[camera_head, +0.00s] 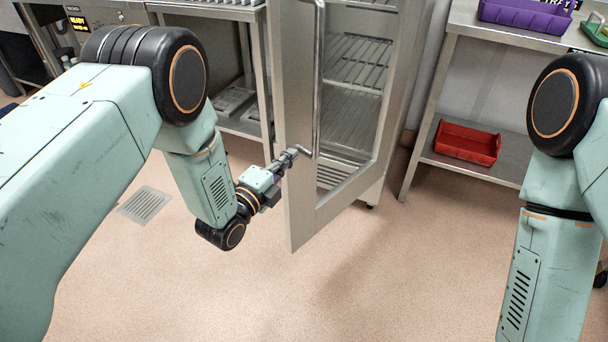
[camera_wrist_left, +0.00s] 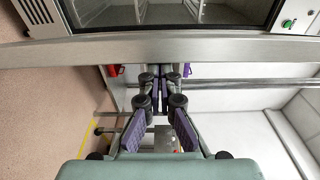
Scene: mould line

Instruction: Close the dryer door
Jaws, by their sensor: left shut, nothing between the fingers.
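The dryer door (camera_head: 300,200) stands open, a metal frame around a see-through pane, swung out from the dryer cabinet (camera_head: 402,80). A long vertical bar handle (camera_head: 319,70) runs down it and ends low on the frame. My left gripper (camera_head: 293,153) is at the door's left upright, near the handle's lower end, shut and empty. In the left wrist view its fingertips (camera_wrist_left: 160,74) are close together beside the metal door edge (camera_wrist_left: 220,47); the bar (camera_wrist_left: 260,83) extends to the right. I cannot tell whether they touch. My right gripper is out of view.
Wire racks (camera_head: 357,75) show inside the dryer. A steel bench (camera_head: 450,23) at right carries a purple bin (camera_head: 525,15), with a red tray (camera_head: 467,143) on its lower shelf. A floor drain (camera_head: 145,205) lies at left. The floor before the door is clear.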

